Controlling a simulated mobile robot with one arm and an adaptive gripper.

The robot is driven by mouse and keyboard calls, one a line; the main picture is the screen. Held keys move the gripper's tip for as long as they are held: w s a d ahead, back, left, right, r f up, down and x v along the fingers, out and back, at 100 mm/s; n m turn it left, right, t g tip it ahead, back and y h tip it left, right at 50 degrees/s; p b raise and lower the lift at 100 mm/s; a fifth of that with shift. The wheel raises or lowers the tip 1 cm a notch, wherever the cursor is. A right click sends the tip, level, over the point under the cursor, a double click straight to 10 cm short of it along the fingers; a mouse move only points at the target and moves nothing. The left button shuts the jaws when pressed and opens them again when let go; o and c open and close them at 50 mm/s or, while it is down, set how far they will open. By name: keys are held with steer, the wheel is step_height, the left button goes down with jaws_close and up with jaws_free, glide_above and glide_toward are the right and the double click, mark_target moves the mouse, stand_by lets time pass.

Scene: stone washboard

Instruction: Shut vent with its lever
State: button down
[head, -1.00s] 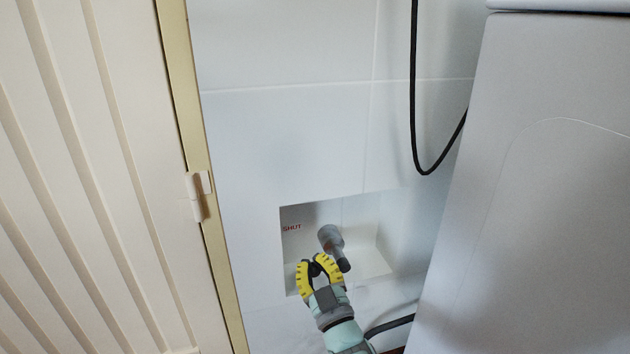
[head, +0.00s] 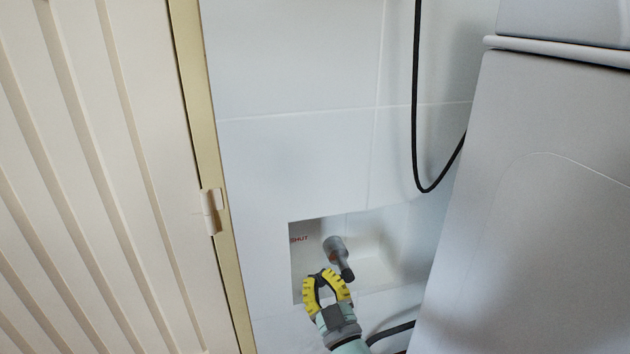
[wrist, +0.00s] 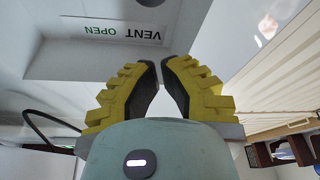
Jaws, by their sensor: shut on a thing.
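The vent lever (head: 338,258) is a grey round hub with a dark-ended handle, pointing down and slightly right, inside a recess (head: 372,272) in the white wall. A red "SHUT" label (head: 299,239) is on the recess's left side. A "VENT OPEN" label (wrist: 122,32) shows upside down in the wrist view. My yellow-padded gripper (head: 327,274) is at the recess front, just left of and below the handle's end. In the wrist view my gripper (wrist: 162,64) has its fingertips close together. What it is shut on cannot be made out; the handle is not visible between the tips.
A cream ribbed panel (head: 95,180) with a gold edge stands at left. A large white appliance body (head: 530,200) fills the right side. A black cable (head: 416,110) hangs on the wall, and a dark hose (head: 392,330) runs low beside my gripper.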

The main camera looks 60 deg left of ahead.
steer(key=w+p+v, duration=0.1)
steer(key=v, duration=0.5)
steer(key=shift+s+d, duration=0.2)
steer(key=shift+s, duration=0.2)
steer(key=shift+f, duration=0.1)
